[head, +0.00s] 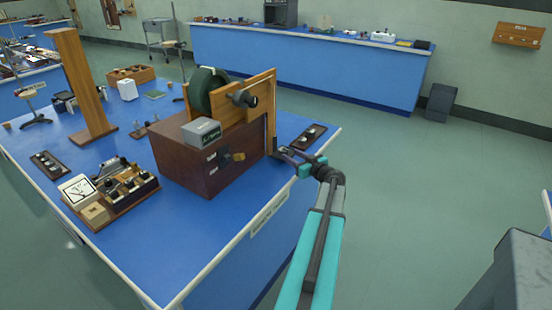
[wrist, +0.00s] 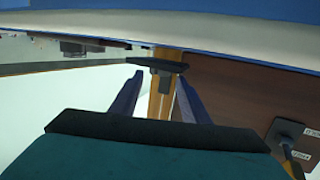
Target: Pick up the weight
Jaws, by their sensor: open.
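The weight appears to be a small dark block (wrist: 165,68) with a short stem, seen in the wrist view in front of an upright wooden strip (wrist: 160,100). I cannot be sure it is the weight. My gripper (wrist: 158,76) is open, with one dark blue finger on each side of the strip and the dark block near the fingertips. Whether the fingers touch it cannot be told. In the head view my gripper (head: 283,154) is at the right side of the brown wooden box (head: 205,165), by the foot of a wooden post (head: 271,115). The weight is not clear there.
The box carries a dark green wheel (head: 205,90) and a grey labelled block (head: 202,131). A meter board (head: 120,205) and a tall wooden column (head: 80,85) stand on the blue bench (head: 175,255). A small dark tray (head: 308,137) lies beyond my gripper.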

